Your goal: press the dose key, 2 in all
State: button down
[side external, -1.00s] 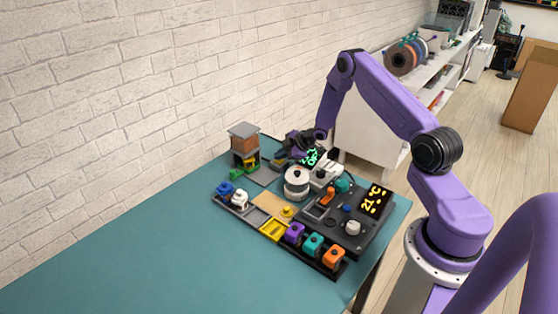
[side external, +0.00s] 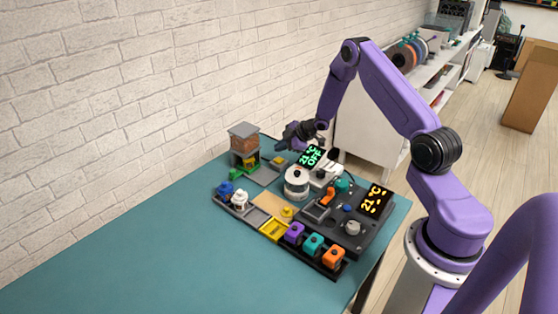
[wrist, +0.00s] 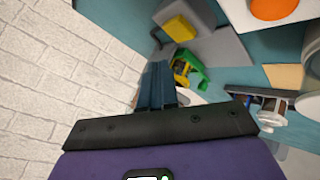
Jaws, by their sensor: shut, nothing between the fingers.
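A yellow key (side external: 279,160) sits on a grey base beside the hopper-like dispenser (side external: 244,141); it looks like the dose key, though no label is readable. In the wrist view the yellow key (wrist: 179,29) stands on its grey block, apart from my fingers. The dispenser has a grey top, a brown-orange body and a green and yellow lower part. My gripper (side external: 284,138) is shut and empty, held in the air above and near the key. In the wrist view my gripper's fingers (wrist: 155,75) are together. Whether the key is pressed down cannot be told.
A dark console (side external: 345,215) and a tray of coloured blocks (side external: 312,243) lie nearer. The left tabletop (side external: 130,255) is clear.

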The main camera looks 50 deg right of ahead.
aim_at(281, 160)
jog(key=shift+r, duration=1.55)
dwell(1.4)
notch_tip(281, 160, up, 4)
jog(key=shift+f, duration=0.1)
jog(key=shift+f, duration=0.1)
dwell(0.3)
jog(key=shift+f, duration=4.3)
jog(key=shift+f, duration=0.2)
jog(key=shift+f, duration=0.25)
